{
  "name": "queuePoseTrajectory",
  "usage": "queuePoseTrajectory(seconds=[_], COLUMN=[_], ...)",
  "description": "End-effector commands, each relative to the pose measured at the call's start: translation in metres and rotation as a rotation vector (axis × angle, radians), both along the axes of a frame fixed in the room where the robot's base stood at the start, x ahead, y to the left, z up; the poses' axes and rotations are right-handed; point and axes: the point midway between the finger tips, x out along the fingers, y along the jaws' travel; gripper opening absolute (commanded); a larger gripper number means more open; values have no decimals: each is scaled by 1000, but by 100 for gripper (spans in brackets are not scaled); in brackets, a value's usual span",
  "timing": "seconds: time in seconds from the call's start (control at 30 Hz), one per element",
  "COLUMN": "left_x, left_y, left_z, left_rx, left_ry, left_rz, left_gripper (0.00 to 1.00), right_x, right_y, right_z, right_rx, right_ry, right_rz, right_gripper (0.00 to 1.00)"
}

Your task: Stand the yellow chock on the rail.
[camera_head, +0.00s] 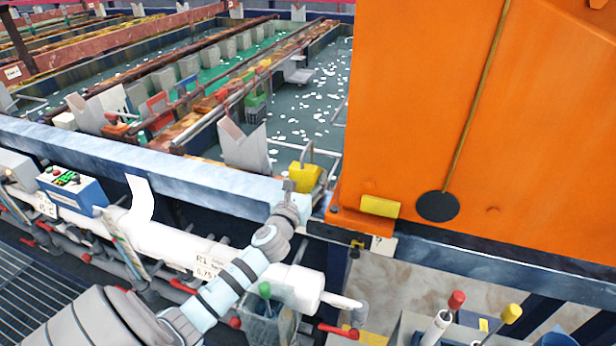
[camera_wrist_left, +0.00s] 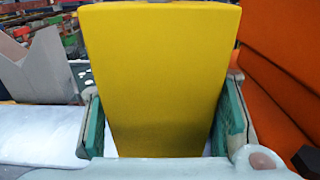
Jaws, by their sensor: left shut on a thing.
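The yellow chock (camera_head: 306,176) is at the tip of my left arm, at the rail's inner edge beside the orange machine. My left gripper (camera_head: 291,192) is shut on it. In the wrist view the yellow chock (camera_wrist_left: 160,75) fills the middle, between the green finger pads of my left gripper (camera_wrist_left: 160,125). The pale blue-white rail (camera_head: 190,174) runs across below the tanks; it also shows in the wrist view (camera_wrist_left: 40,132). The chock's underside is hidden, so I cannot tell whether it touches the rail. My right gripper is not in view.
A large orange machine (camera_head: 450,100) stands close to the right of the chock, with another yellow block (camera_head: 380,206) on its foot. A grey V-notched support (camera_head: 245,147) stands left of the chock. A white pipe (camera_head: 180,243) runs below the rail. Tanks lie beyond.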

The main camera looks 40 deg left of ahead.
Motion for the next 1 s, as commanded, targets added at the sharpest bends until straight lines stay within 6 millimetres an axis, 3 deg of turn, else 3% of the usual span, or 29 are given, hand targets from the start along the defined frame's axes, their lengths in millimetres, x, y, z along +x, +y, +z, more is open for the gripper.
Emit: queuePoseTrajectory(seconds=[0.03, 0.13, 0.47, 0.5, 0.63, 1.0], left_x=[0, 0, 0, 0, 0, -4], left_y=[0, 0, 0, 0, 0, -1], left_z=[-11, -19, -21, -21, -21, -23], left_rx=[2, 1, 1, 1, 1, 0], left_ry=[-2, -2, -3, -3, -2, 1], left_rz=[-1, -1, -1, -1, -1, 0], left_gripper=[0, 0, 0, 54, 75, 76], right_x=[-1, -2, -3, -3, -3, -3], right_y=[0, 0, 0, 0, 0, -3], right_z=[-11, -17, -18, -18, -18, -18], right_rx=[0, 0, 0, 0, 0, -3], right_ry=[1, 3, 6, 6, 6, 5], right_rz=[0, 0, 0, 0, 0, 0], right_gripper=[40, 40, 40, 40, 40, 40])
